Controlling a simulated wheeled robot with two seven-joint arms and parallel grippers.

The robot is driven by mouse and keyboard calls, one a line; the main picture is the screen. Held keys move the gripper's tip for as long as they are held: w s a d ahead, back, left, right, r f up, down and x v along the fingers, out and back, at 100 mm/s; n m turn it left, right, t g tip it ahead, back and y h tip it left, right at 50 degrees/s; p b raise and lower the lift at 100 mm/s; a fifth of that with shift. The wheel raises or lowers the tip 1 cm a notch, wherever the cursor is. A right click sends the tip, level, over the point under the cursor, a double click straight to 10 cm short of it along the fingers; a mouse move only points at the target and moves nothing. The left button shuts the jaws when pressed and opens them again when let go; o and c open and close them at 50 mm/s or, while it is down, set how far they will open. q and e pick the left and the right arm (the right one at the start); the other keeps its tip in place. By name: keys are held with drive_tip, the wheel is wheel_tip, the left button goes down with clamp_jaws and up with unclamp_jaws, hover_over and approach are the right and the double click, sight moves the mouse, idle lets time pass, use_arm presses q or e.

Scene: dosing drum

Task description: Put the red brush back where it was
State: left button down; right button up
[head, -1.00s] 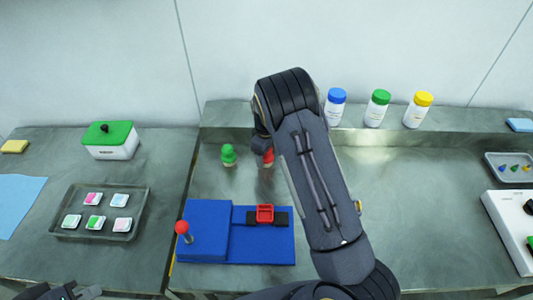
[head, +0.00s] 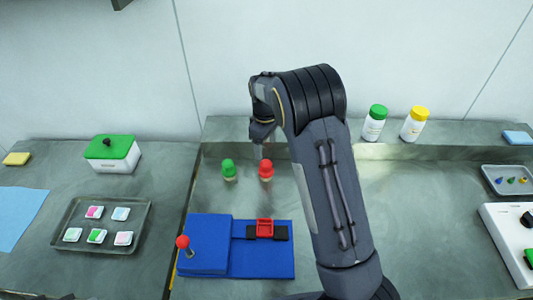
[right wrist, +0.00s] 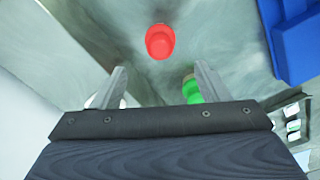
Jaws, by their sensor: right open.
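The red brush (head: 266,169) stands upright on the grey counter, to the right of the green brush (head: 229,169). My right gripper (head: 260,153) is above and behind the red brush, apart from it. In the right wrist view its fingers (right wrist: 157,86) are spread and empty, with the red brush (right wrist: 160,41) beyond them and the green brush (right wrist: 191,88) partly hidden by one finger.
Green-lidded (head: 374,124) and yellow-lidded (head: 414,125) bottles stand on the back ledge. My right arm hides part of the counter.

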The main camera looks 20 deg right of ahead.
drive_tip(key=s+a+r+m+t+y, duration=0.1)
drive_tip(key=s+r+m+t+y, duration=0.15)
drive_tip(key=s+r, duration=0.55)
drive_tip(key=s+a+r+m+t+y, duration=0.1)
drive_tip(key=s+r+m+y, duration=0.15)
drive_tip(key=s+r, duration=0.55)
drive_tip(key=s+a+f+m+t, duration=0.1)
drive_tip(key=s+a, duration=0.1)
drive_tip(key=s, duration=0.6)
drive_tip(key=s+a+f+m+t+h, duration=0.1)
drive_tip(key=s+a+f+m, duration=0.1)
drive_tip(key=s, duration=0.7)
drive_tip(key=shift+s+a+f+m, duration=0.15)
drive_tip(key=shift+a+m, duration=0.15)
drive_tip(key=shift+a, duration=0.05)
